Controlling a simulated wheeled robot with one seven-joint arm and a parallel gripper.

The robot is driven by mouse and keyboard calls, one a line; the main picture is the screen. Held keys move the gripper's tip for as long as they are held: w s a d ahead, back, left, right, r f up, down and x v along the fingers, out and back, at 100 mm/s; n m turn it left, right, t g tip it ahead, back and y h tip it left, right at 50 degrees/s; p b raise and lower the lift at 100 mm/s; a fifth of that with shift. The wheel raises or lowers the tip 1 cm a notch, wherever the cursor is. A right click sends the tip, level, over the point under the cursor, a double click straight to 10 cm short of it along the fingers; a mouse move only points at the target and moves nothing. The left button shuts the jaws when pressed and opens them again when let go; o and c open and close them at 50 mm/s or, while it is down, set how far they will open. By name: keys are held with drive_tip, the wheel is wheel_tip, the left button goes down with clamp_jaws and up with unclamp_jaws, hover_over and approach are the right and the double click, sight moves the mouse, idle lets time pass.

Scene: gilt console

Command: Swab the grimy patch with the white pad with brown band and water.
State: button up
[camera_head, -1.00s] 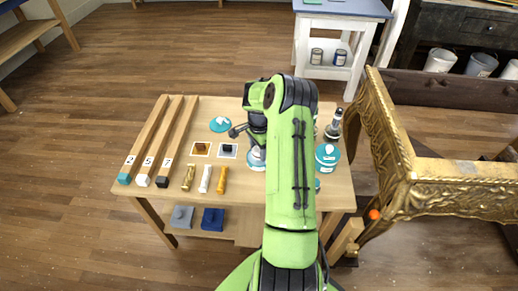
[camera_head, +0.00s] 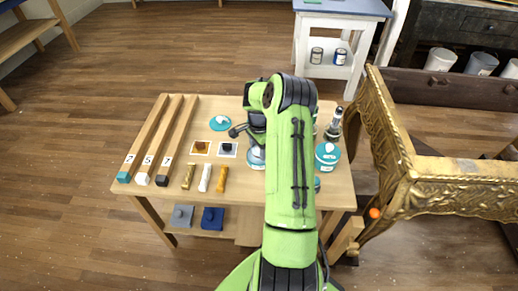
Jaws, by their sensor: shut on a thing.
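My green arm crosses the middle of the view, over the wooden work table (camera_head: 337,190). A dark part of my wrist end (camera_head: 256,122) shows left of the arm. The fingertips and anything between them are hidden. A pale blue and white pot (camera_head: 256,160) stands just below that end, partly covered by the arm; whether it holds water cannot be seen. A teal lid (camera_head: 220,123) with a white mark lies left of it. I cannot make out the white pad with brown band. The gilt console (camera_head: 405,180) stands at the right; no grimy patch can be made out on it.
Long wooden bars (camera_head: 160,140), small handled tools (camera_head: 205,178) and two square pieces (camera_head: 214,149) lie left on the table. A teal tub (camera_head: 327,155) and a dark-topped bottle (camera_head: 334,124) stand right of my arm. An orange ball (camera_head: 375,213) is by the console.

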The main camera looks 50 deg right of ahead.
idle(0.4)
wheel_tip(320, 180, up, 7)
drive_tip(key=p, duration=0.5)
idle(0.7)
